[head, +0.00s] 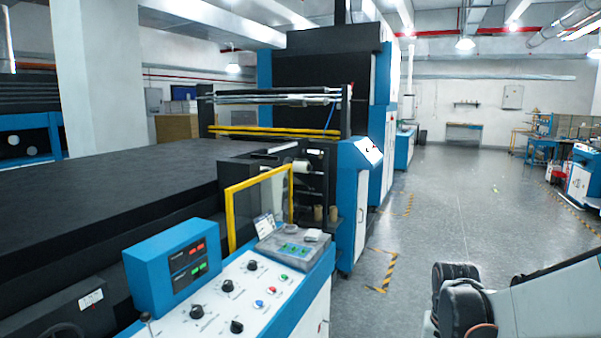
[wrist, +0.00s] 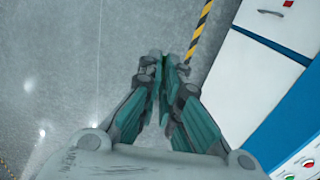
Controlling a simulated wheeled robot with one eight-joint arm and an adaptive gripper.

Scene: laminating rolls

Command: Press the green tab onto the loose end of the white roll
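In the head view a white roll (head: 301,166) appears to sit in the machine behind the console, small and partly hidden by dark parts; its loose end cannot be made out. Small green tabs (head: 291,249) lie on a grey tray (head: 268,246) on top of the console. My gripper (wrist: 162,62) shows in the wrist view, its teal-padded fingers together at the tips, with nothing visible between them. It points down over the bare floor, beside the console cabinet and apart from the tabs and roll.
The console (head: 215,302) has knobs, buttons and a blue display box (head: 172,266). A yellow frame (head: 231,212) rises behind the console. The blue and white cabinet (wrist: 248,82) fills the wrist view's right side. Grey floor with striped markings (head: 379,274) is open to the right.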

